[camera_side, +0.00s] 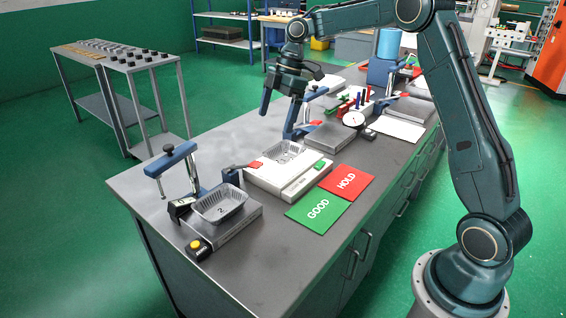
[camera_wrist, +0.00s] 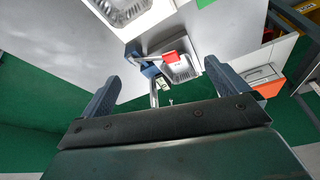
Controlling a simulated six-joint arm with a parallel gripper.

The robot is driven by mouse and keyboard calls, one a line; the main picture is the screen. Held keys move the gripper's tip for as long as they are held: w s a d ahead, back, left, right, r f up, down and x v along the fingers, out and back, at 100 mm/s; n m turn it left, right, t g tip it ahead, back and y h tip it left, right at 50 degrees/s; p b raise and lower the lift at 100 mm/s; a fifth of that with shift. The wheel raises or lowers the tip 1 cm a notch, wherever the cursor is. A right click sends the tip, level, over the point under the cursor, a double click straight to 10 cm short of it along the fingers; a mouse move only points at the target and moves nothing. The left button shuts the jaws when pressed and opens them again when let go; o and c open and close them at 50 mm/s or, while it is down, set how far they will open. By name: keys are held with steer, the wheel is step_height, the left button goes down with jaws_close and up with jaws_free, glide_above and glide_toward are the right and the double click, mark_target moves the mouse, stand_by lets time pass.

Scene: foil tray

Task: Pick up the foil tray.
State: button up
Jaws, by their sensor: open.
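One foil tray (camera_side: 221,206), a silver open dish marked 2, sits on a grey block at the near left end of the bench. A second foil tray (camera_side: 284,152) sits on a white unit near the middle of the bench. The wrist view also shows two foil trays, one at the top edge (camera_wrist: 124,9) and one between the fingers (camera_wrist: 183,68), farther off. My gripper (camera_side: 281,108) is open and empty, high above the bench and behind the second tray; its fingers also show in the wrist view (camera_wrist: 161,88). It touches neither tray.
Blue clamps stand beside the near tray (camera_side: 171,160) and behind the middle one (camera_side: 292,122). A dial gauge (camera_side: 354,119) is farther back. The bench's left rear is clear.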

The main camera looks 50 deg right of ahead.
mark_target(273, 162)
steer(key=w+d+f+n+g, duration=0.1)
steer(key=w+d+f+n, duration=0.2)
steer(key=f, duration=0.6)
steer(key=shift+d+n+y, duration=0.3)
steer(key=shift+d+y, duration=0.1)
steer(key=shift+d, duration=0.85)
steer(key=shift+w+f, duration=0.1)
steer(key=shift+x, duration=1.2)
steer(key=shift+a, duration=0.1)
steer(key=shift+x, duration=2.45)
steer(key=c, duration=0.8)
